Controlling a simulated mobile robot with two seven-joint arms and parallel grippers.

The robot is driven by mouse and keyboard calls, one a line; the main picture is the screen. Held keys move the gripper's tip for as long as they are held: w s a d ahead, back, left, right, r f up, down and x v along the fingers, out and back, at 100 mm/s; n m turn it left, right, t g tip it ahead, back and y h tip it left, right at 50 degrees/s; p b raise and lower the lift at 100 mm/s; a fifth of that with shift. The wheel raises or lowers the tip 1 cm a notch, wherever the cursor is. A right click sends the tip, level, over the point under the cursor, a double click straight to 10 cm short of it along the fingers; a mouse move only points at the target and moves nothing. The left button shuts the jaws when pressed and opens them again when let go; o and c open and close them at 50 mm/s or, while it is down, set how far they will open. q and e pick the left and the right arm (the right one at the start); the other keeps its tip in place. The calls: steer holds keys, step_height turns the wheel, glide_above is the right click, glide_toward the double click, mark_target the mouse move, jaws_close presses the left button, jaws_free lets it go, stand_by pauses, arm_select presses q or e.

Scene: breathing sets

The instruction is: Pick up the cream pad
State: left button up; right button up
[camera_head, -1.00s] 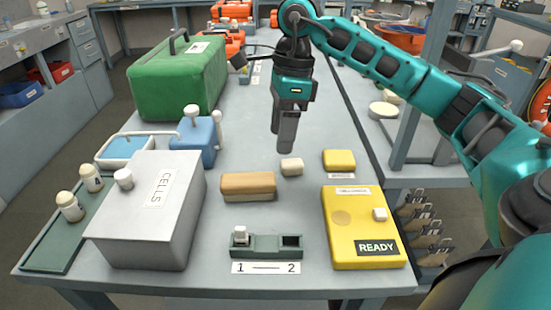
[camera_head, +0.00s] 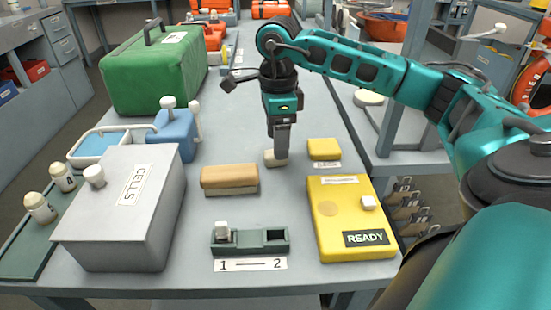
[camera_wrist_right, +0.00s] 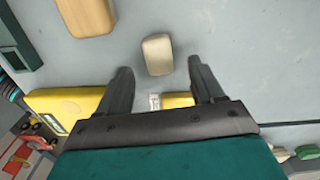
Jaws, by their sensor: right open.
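The cream pad (camera_head: 271,159) is a small rounded block on the grey bench, right of the tan block. My right gripper (camera_head: 281,149) points down at it, and its fingers partly cover the pad in the head view. In the right wrist view the pad (camera_wrist_right: 157,52) lies between the lines of the two spread fingers, just ahead of the fingertips (camera_wrist_right: 159,66). The right gripper is open and holds nothing. I cannot tell how high the fingertips are above the bench. My left gripper is not in view.
A tan block (camera_head: 230,177) lies left of the pad, a small yellow block (camera_head: 323,149) right. The yellow READY box (camera_head: 335,217) and green two-slot holder (camera_head: 250,245) are nearer. The grey CELLS box (camera_head: 120,220) and green case (camera_head: 150,75) stand left.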

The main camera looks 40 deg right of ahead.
step_height(320, 180, down, 4)
steer(key=shift+r, duration=0.1)
steer(key=c, duration=1.1)
